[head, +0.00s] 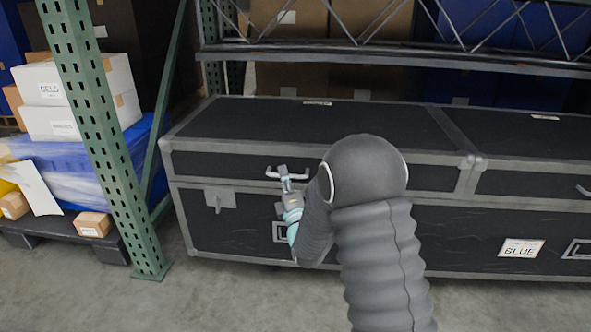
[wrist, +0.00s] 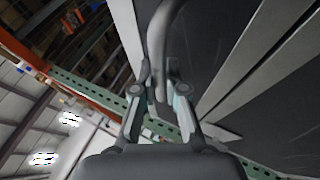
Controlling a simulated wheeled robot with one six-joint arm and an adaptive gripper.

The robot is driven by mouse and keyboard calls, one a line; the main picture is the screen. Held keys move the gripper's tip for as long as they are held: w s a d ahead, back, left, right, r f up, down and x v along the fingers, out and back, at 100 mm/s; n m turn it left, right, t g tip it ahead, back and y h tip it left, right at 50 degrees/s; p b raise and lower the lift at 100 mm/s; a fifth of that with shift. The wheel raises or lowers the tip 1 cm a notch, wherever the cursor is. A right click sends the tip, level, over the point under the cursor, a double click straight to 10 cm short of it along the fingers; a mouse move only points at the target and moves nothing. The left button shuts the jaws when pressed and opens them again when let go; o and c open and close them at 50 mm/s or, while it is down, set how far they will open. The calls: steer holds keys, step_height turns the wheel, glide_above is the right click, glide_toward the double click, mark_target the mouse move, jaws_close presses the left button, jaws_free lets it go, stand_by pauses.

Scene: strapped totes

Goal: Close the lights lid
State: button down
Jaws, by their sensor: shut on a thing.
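A long black case with grey metal edges stands on the floor below a rack. Its left lid (head: 260,120) lies down on the case body (head: 240,225), with no clear gap along the seam. The small label on that lid is too small to read. A pale handle (head: 272,174) sits on the lid's front; it also shows as a curved grey bar in the wrist view (wrist: 160,40). My gripper (head: 285,174) is at the handle, its fingers shut around the bar. In the wrist view, the gripper (wrist: 160,88) has the bar between its fingers. My arm hides part of the case front.
A second lid (head: 520,130) lies flat at right, above a "GLUE" label (head: 521,248). A green rack post (head: 95,140) stands left, beside a loaded pallet (head: 60,235). A rack beam (head: 400,58) crosses above the case. The floor in front is clear.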

steer(key=shift+a+f, duration=0.25)
steer(key=shift+f, duration=0.15)
steer(key=shift+s+d+f, duration=0.1)
steer(key=shift+f, duration=0.15)
steer(key=c, duration=1.2)
jaws_free()
steer(key=shift+f, duration=0.1)
steer(key=shift+d, duration=0.15)
steer(key=v, duration=1.2)
